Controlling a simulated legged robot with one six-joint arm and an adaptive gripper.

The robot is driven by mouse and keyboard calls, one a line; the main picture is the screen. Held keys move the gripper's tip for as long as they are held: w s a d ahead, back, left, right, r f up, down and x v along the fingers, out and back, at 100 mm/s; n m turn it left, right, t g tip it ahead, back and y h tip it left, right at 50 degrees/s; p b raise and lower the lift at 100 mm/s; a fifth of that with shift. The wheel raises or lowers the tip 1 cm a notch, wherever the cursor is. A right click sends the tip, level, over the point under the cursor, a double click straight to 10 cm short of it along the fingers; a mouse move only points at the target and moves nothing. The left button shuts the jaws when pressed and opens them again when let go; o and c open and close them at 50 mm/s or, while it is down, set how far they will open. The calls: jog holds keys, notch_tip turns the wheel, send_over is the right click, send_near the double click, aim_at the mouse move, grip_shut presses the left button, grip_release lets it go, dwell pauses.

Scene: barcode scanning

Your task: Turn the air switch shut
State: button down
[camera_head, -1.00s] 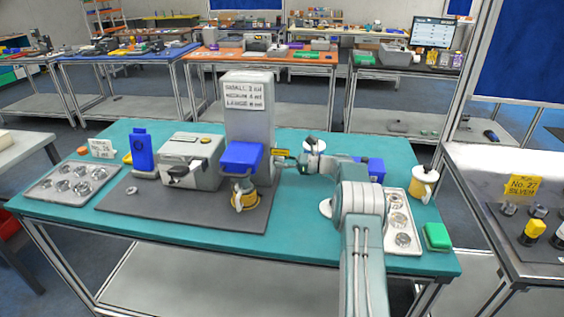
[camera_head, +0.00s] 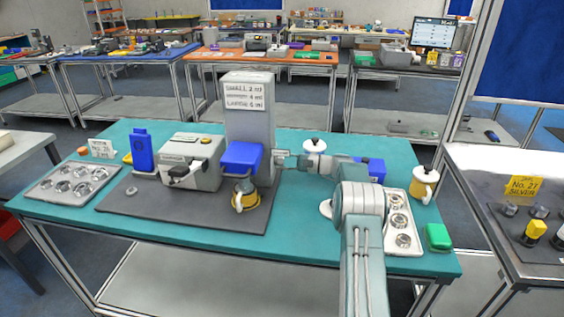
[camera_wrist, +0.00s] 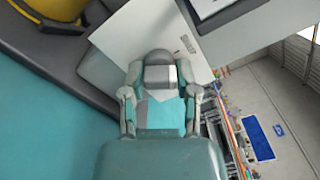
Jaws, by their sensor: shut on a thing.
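The tall grey machine (camera_head: 249,105) stands on the dark mat and carries a white size label. A small grey block, which I take for the air switch (camera_wrist: 160,76), sits at its right side and shows between my fingers in the wrist view. My gripper (camera_head: 282,160) reaches in from the right and is shut on this block, close against the machine's side. It also shows in the wrist view (camera_wrist: 160,95). My fingers hide much of the switch, so its exact angle is hard to tell.

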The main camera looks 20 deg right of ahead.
jog(key=n, duration=0.4)
jog(key=shift+a, duration=0.1)
jog(key=shift+f+n, duration=0.1)
jog(key=shift+n, duration=0.9)
jog(key=shift+f, duration=0.1)
jog(key=shift+c, duration=1.9)
grip_release()
jog(key=shift+a, duration=0.1)
